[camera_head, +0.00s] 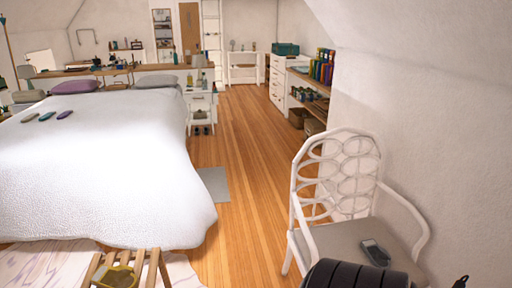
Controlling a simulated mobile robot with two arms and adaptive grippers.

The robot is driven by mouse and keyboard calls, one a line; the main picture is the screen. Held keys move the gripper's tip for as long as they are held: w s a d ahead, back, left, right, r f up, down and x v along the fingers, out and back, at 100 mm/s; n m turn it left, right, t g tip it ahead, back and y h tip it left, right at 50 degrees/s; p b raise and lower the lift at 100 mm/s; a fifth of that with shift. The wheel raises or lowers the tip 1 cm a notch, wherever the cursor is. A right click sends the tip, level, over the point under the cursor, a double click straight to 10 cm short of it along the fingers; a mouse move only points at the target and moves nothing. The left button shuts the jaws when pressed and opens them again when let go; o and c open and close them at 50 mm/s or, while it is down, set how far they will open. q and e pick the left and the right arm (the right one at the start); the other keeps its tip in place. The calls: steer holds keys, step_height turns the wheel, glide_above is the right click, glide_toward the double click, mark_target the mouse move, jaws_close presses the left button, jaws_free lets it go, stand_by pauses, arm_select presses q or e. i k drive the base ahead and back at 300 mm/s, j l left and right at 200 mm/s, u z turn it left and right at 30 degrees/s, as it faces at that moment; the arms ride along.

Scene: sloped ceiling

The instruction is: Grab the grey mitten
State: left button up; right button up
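I cannot clearly make out a grey mitten. A small dark grey item (375,252) lies on the seat of the white chair (345,180) at the lower right; its shape is too small to tell if it is a mitten. Neither of my grippers can be recognised in the view.
The white bed (110,180) fills the left. A wooden slatted stool (152,270) with a yellowish item (116,277) stands at the front. A black ribbed object (355,275) covers the bottom edge before the chair. Wooden floor (240,150) runs clear between bed and shelves (310,95).

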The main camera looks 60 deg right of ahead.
mark_target(379, 257)
steer(key=z, duration=2.95)
